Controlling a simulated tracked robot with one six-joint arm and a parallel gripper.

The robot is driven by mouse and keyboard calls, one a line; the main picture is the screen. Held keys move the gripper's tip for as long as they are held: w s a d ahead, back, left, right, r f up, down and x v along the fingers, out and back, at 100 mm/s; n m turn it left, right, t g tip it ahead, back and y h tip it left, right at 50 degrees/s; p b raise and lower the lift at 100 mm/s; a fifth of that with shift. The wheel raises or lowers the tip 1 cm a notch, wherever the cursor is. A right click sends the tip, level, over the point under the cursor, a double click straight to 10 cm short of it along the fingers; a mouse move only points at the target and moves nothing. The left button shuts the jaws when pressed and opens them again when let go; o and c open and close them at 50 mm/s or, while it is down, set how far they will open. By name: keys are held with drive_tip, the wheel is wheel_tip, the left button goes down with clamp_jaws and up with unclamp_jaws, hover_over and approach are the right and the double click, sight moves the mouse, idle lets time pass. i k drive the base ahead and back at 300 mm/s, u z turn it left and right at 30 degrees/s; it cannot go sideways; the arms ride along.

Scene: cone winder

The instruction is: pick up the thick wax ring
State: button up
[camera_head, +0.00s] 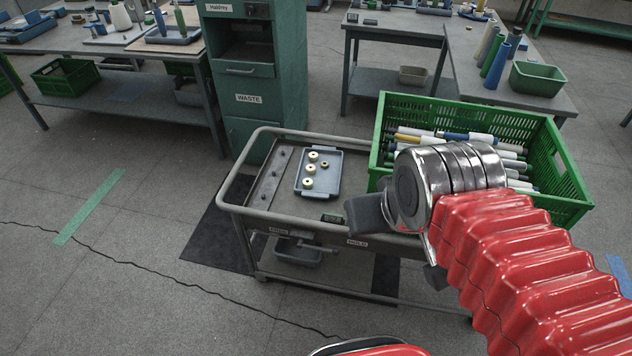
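A grey tray (332,183) lies on the cart and holds several small rings with dark centres. Three cream rings stand in a column on its left side: a back ring (313,155), a middle ring (309,169) and a front ring (308,183). A smaller-looking ring (325,164) lies to their right. At this size I cannot tell which ring is the thick wax one. My gripper (400,246) is over the cart's front right, apart from the tray. Two dark parts show beside the chrome wrist, which hides the rest. I see nothing held.
The grey cart (300,228) has a raised rim. A green crate (475,112) full of tubes stands to the tray's right, behind my arm. A green cabinet (262,110) is behind the cart. Worktables stand farther back. The floor at left is clear.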

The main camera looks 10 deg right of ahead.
sight(310, 168)
drive_tip(key=k, duration=0.7)
drive_tip(key=u, duration=0.2)
drive_tip(key=i, duration=0.8)
drive_tip(key=u, duration=0.85)
drive_tip(key=i, duration=0.75)
drive_tip(key=u, duration=0.6)
drive_tip(key=i, duration=0.55)
drive_tip(key=u, duration=0.2)
